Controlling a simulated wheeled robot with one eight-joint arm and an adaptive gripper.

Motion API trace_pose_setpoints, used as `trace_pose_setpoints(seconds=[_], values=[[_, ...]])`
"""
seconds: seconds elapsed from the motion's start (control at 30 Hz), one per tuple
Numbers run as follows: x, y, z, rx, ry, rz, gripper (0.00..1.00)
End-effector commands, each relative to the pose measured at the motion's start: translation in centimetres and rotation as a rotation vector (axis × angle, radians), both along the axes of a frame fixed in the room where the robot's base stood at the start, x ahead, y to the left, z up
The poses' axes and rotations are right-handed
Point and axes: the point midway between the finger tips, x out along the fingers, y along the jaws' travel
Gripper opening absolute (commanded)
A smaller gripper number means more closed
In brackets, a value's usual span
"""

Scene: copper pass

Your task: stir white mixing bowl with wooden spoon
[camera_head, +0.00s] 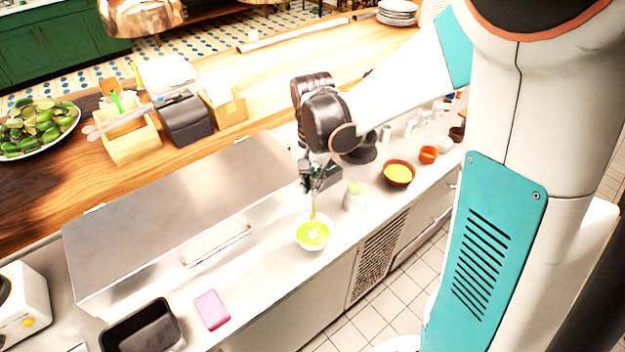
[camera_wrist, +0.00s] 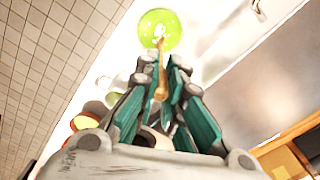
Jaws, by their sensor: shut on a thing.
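The white mixing bowl (camera_head: 312,234) stands on the steel counter below my gripper, with bright yellow-green contents and some white bits in it. Its green contents also show at the top of the wrist view (camera_wrist: 158,32). My gripper (camera_head: 311,182) is above the bowl, shut on the wooden spoon (camera_head: 313,212). The spoon points down, and its lower end reaches into the bowl's contents. In the wrist view the spoon (camera_wrist: 160,88) runs between the teal fingers of my gripper (camera_wrist: 163,75) towards the bowl. The spoon's tip is hidden or too small to tell.
A pale jar (camera_head: 355,196) stands close right of the bowl, with a brown bowl of yellow food (camera_head: 398,173) beyond. A pink sponge (camera_head: 211,310) and a black container (camera_head: 143,329) lie front left. A raised steel box (camera_head: 190,215) stands behind left.

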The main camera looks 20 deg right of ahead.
Motion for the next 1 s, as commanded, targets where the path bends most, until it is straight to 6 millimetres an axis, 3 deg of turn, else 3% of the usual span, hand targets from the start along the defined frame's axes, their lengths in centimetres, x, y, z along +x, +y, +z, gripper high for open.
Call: trace_pose_setpoints(seconds=[1.0], values=[[0.0,0.0,-7.7,0.000,0.000,0.000,0.00]])
